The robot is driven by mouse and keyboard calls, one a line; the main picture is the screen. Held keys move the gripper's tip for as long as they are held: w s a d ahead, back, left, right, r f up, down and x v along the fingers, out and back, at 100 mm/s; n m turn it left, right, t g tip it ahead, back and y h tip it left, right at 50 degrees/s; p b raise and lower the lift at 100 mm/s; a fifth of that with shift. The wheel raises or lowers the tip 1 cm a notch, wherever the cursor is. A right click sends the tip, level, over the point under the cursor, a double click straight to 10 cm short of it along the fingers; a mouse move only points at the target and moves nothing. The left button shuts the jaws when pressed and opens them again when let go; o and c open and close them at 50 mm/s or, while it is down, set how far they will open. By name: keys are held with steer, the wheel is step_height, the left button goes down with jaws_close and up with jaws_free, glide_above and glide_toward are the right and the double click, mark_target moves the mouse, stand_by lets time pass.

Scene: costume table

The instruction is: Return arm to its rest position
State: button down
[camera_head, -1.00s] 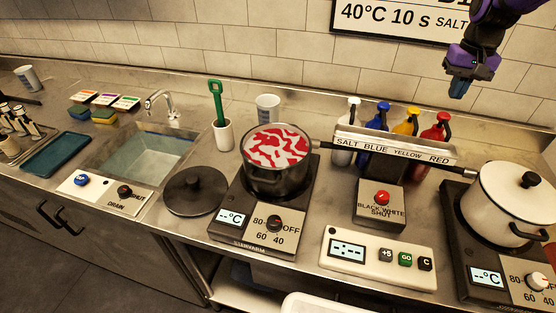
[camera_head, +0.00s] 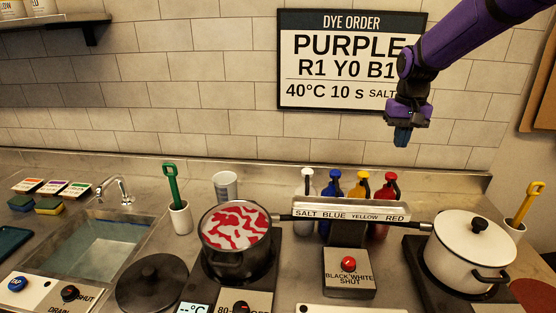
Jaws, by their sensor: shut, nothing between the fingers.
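My gripper (camera_head: 402,136) hangs from my purple arm at the upper right, in front of the tiled wall and partly over the right edge of the dye order sign. It points down, is shut and holds nothing. It is well above the counter and apart from everything on it.
Below stand a dark pot (camera_head: 237,262) with red and white contents, a white lidded pot (camera_head: 468,252), and several bottles behind the labelled rack (camera_head: 350,211). A sink (camera_head: 105,246) lies left. The sign (camera_head: 330,62) reads PURPLE, R1 Y0 B1, 40°C 10 s. Air around the gripper is free.

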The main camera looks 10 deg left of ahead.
steer(key=s+d+r+t, duration=0.25)
steer(key=s+r, duration=0.35)
steer(key=s, duration=0.7)
steer(key=s+d+r+t, duration=0.1)
steer(key=s+d+r, duration=0.3)
steer(key=s, duration=0.8)
steer(key=s+t, duration=0.1)
steer(key=s, duration=0.8)
steer(key=shift+s+d+f+t, duration=0.15)
steer(key=shift+s+f+t, duration=0.2)
steer(key=shift+s+f, duration=0.05)
